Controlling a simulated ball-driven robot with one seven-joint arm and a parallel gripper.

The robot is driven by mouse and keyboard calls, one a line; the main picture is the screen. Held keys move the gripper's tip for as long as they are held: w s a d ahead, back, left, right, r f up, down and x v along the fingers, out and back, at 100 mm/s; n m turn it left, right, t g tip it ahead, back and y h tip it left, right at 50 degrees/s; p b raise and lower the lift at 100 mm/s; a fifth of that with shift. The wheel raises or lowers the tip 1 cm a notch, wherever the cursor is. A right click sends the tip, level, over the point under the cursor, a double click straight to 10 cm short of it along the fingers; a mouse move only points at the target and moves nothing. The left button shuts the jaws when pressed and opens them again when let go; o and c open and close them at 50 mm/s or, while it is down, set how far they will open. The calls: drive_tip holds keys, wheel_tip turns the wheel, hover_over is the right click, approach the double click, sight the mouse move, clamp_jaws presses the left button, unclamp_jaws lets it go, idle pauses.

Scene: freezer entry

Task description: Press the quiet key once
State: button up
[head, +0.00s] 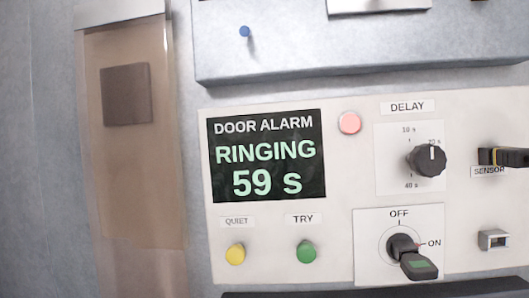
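The quiet key (235,253) is a round yellow button at the lower left of the white door alarm panel (345,215). A small label (237,221) above it reads QUIET. The display (267,154) above reads DOOR ALARM, RINGING, 59 s in light green on black. A green TRY button (306,251) sits to the right of the yellow one. Nothing covers the yellow button. My gripper does not show in the head view, so its place and state are not visible.
A red lamp (349,123), a DELAY knob (427,160) and an OFF/ON key switch (405,250) are on the panel's right part. A grey ledge (360,50) juts out above. A brownish translucent strip (130,180) hangs at left. A dark edge (400,294) runs below.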

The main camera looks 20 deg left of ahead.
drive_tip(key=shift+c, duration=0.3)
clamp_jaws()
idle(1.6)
